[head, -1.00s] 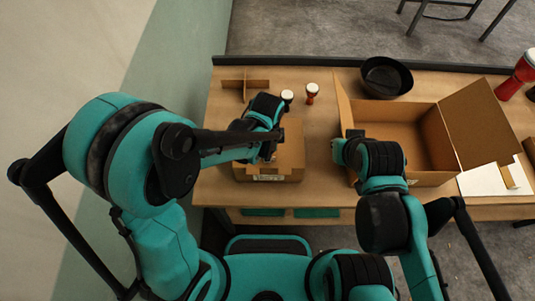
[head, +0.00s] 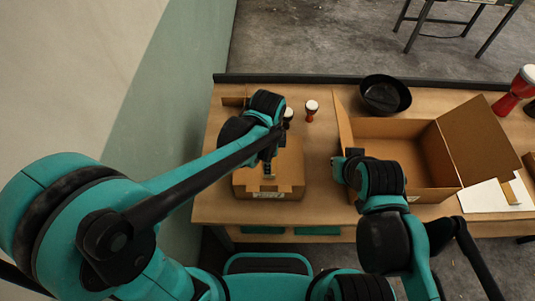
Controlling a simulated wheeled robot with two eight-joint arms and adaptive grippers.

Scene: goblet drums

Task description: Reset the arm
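My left arm reaches in from the left, and my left gripper (head: 269,168) hangs over the closed cardboard box (head: 286,184) on the left of the table. Its fingers are small and partly hidden by the wrist, so their opening is unclear. My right gripper (head: 339,168) is at the left wall of the open cardboard box (head: 388,128). The wrist covers much of it. A small goblet drum (head: 311,111) with a white head stands upright behind the closed box. A second small drum (head: 288,113) is partly hidden by my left wrist.
A black pan (head: 385,94) sits behind the open box. A large red goblet drum (head: 515,91) stands at the back right. White sheets (head: 485,197) lie at the right front. A cardboard divider (head: 233,101) is at the back left. The wooden table (head: 323,147) is bare between the boxes.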

